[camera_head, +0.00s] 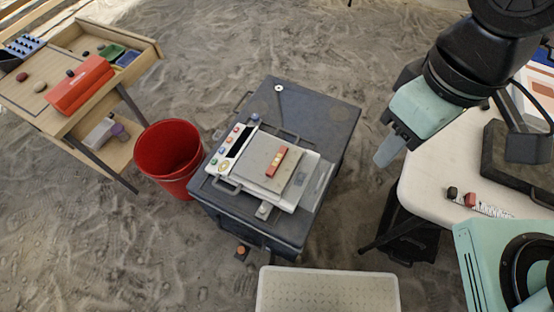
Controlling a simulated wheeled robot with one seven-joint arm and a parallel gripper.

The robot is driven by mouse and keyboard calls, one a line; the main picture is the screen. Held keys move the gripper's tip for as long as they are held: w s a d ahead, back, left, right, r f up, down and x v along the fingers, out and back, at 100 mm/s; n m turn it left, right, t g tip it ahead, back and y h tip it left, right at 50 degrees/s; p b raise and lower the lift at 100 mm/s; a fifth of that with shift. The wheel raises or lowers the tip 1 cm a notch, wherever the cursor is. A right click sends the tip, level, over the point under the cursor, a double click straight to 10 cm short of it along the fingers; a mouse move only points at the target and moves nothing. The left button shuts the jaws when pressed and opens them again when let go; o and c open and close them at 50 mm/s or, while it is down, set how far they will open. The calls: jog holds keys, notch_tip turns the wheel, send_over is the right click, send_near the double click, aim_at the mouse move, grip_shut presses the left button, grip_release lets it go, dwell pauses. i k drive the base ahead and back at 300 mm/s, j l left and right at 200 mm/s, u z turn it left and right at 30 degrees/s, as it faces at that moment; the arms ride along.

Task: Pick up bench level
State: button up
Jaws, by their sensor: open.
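The bench level appears to be a small red bar with a pale yellow middle (276,162). It lies on the flat top plate of a grey-white bench instrument (228,178), which sits on a dark grey case (318,105). My gripper (388,152) hangs in the air to the right of the case, apart from the bar and pointing down. Its jaws are open with nothing seen between them. The bar is not hidden.
A red bucket (168,148) stands left of the case. A wooden table (30,101) with a red box (80,85) is further left. A white table (435,175) is at right, and a pale perforated tray (328,291) is in front. Sandy ground lies behind.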

aim_at(277, 160)
jog(key=k+j, duration=0.1)
jog(key=j, duration=1.6)
jog(key=j+z, duration=0.3)
jog(key=z, duration=0.15)
jog(key=k+j+z, duration=0.2)
jog(key=z, duration=0.2)
jog(key=k+j+z, duration=0.15)
jog(key=j+z, duration=0.15)
jog(key=z, duration=0.15)
